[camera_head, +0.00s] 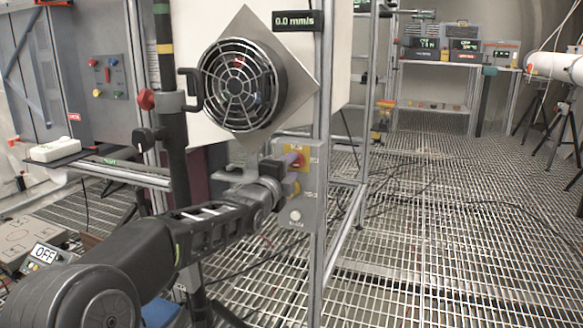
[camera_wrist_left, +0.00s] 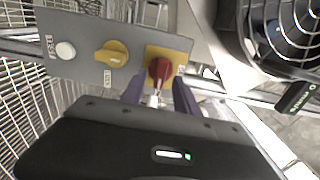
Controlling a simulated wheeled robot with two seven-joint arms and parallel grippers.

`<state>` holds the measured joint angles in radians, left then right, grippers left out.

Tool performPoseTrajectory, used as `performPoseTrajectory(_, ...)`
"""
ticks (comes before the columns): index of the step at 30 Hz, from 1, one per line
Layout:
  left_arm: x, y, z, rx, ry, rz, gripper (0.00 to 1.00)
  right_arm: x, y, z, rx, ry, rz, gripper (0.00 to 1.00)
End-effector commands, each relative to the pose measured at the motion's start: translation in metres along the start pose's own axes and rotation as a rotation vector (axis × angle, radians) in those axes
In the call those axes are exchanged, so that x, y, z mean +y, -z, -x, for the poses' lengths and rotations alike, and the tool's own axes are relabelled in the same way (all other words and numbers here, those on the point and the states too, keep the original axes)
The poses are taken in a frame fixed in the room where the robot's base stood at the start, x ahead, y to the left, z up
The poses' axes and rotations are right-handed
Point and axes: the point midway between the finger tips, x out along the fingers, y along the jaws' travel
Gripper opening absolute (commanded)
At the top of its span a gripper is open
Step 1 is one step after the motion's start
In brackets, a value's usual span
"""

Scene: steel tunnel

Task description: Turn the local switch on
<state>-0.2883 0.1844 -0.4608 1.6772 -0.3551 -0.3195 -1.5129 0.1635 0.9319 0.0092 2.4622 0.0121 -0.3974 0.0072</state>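A grey control box (camera_head: 308,212) is mounted on the upright post below the fan; it also shows in the left wrist view (camera_wrist_left: 85,50). It carries a red rotary knob (camera_wrist_left: 160,70) on a yellow plate, a yellow knob (camera_wrist_left: 112,54) and a white button (camera_wrist_left: 66,50). The small labels are too blurred to tell which knob is the local switch. My left gripper (camera_wrist_left: 158,92) is open in front of the red knob, with one purple finger on each side of it. Contact cannot be made out. My right gripper is not in view.
A caged round fan (camera_head: 240,85) on a tilted square plate is just above my left gripper, under a display reading 0.0 mm/s (camera_head: 296,21). A display reading OFF (camera_head: 44,253) is at lower left. The grating floor (camera_head: 460,230) to the right is mostly clear.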

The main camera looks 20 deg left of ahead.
Motion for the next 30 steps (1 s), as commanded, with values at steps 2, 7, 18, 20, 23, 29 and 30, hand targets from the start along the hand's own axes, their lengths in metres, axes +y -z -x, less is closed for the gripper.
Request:
performPoseTrajectory(2, -0.002, 0.001, 0.011, 0.002, 0.001, 0.002, 0.36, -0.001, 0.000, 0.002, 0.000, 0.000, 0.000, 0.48)
performPoseTrajectory(7, -0.003, 0.000, 0.039, 0.001, 0.001, 0.003, 0.36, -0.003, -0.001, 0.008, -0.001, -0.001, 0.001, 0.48)
performPoseTrajectory(18, 0.001, 0.001, 0.068, 0.001, -0.001, 0.000, 0.36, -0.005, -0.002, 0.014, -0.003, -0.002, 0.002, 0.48)
performPoseTrajectory(20, 0.001, 0.001, 0.068, 0.001, -0.001, -0.001, 0.36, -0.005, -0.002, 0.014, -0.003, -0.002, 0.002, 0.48)
performPoseTrajectory(23, 0.001, 0.000, 0.068, 0.001, -0.001, -0.001, 0.36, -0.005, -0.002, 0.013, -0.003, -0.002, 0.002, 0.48)
performPoseTrajectory(29, 0.001, 0.000, 0.067, 0.001, -0.001, -0.001, 0.36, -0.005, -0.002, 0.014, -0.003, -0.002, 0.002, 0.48)
performPoseTrajectory(30, 0.001, 0.000, 0.067, 0.001, -0.001, 0.001, 0.36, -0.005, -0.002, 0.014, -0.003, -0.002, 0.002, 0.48)
